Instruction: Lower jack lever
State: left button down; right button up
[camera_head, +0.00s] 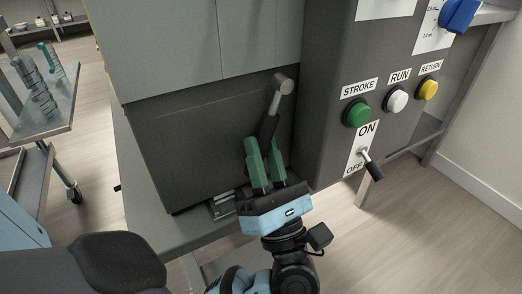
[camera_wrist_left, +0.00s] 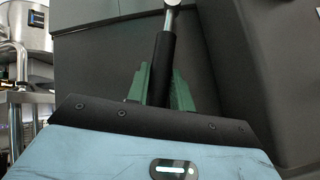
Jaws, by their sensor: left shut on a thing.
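The jack lever (camera_head: 278,100) has a dark shaft and a grey metal knob at its top. It leans up in front of the dark panel of the machine. My left gripper (camera_head: 262,158) has green fingers and a blue body, and it is shut on the lever's lower part. In the left wrist view the lever (camera_wrist_left: 163,60) rises between the two green fingers (camera_wrist_left: 160,85), tilted slightly right at its top. The lever's base is hidden behind the gripper. My right gripper does not show.
A control box at the right carries a green STROKE button (camera_head: 357,114), a white RUN button (camera_head: 396,100), a yellow RETURN button (camera_head: 427,89) and an ON/OFF toggle (camera_head: 371,165). A metal cart (camera_head: 62,118) with stacked cylinders (camera_head: 36,88) stands at left. Floor is free at the lower right.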

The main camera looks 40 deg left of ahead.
pick_arm(q)
jog(key=shift+w+r+n+g+y+b, duration=0.15)
jog(key=shift+n+g+y+b, duration=0.15)
jog(key=shift+n+g, duration=0.25)
jog(key=shift+w+r+n+g+y+b, duration=0.1)
jog(key=shift+w+n+g+y+b, duration=0.15)
jog(key=shift+n+g, duration=0.25)
jog(key=shift+d, duration=0.1)
jog(key=c, duration=1.2)
grip_release()
jog(key=shift+s, duration=0.1)
jog(key=shift+c, duration=0.2)
jog(key=shift+f, duration=0.2)
jog(key=v, duration=0.7)
jog(key=shift+d+f, duration=0.2)
jog(key=shift+d, duration=0.05)
